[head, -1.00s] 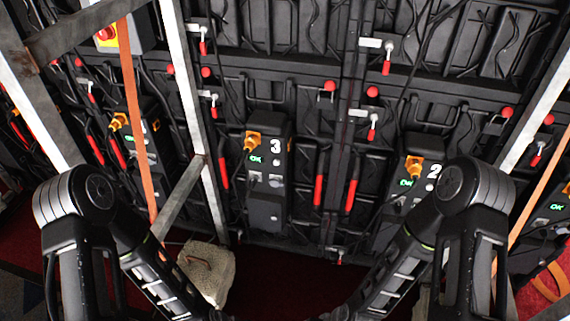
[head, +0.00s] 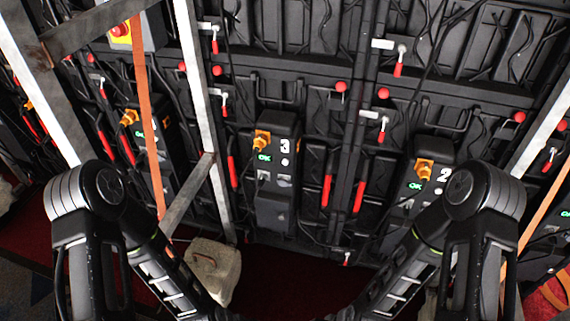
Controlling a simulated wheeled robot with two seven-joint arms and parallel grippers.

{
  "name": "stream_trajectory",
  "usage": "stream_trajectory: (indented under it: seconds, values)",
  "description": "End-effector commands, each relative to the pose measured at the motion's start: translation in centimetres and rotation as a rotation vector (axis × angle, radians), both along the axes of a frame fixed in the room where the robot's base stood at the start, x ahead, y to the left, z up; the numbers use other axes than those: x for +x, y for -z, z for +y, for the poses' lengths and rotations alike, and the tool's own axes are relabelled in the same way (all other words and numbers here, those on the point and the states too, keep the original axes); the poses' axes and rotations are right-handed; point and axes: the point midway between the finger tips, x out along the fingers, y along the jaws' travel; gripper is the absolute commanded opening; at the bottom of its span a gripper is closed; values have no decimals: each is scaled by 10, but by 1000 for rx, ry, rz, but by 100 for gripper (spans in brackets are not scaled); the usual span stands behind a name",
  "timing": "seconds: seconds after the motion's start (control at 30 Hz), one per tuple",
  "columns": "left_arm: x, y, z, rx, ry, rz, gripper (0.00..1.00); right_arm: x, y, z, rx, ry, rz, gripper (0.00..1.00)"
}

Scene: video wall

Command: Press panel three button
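The panel three box (head: 277,180) is a black unit marked with a white "3", right of the picture's left metal post. It has an orange connector (head: 262,141), a green lit "OK" display (head: 264,157) and a small round pale button (head: 285,162) below the number. Both my arms reach in from the lower left and lower right, well below and in front of the panel. Their grippers lie past the bottom edge and are hidden, so neither touches the panel.
Panel two (head: 425,185) stands to the right, partly behind my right arm. Metal posts (head: 201,110) and an orange strap (head: 146,110) stand at the left. A pale weight block (head: 214,270) sits on the red floor (head: 290,285). The floor below panel three looks clear.

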Motion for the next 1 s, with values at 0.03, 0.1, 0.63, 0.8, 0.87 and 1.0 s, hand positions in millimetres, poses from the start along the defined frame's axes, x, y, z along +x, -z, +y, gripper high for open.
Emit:
stream_trajectory:
  seconds: [0.03, 0.1, 0.63, 0.8, 0.87, 1.0]
  values:
    - [0, 0, 0, 0, 0, 0, 26, 0, 0, 0, 0, 0, 0, 36]
    - [0, 0, 0, 0, 0, 0, 20, 0, 0, 0, 0, 0, 0, 36]
    - [0, 0, 0, 0, 0, 0, 0, 0, 0, 0, 0, 0, 0, 36]
    - [0, 0, 0, 0, 0, 0, 0, 0, 0, 0, 0, 0, 0, 36]
    - [0, 0, 0, 0, 0, 0, 0, 0, 0, 0, 0, 0, 0, 36]
    - [0, 0, 0, 0, 0, 0, 0, 0, 0, 0, 0, 0, 0, 36]
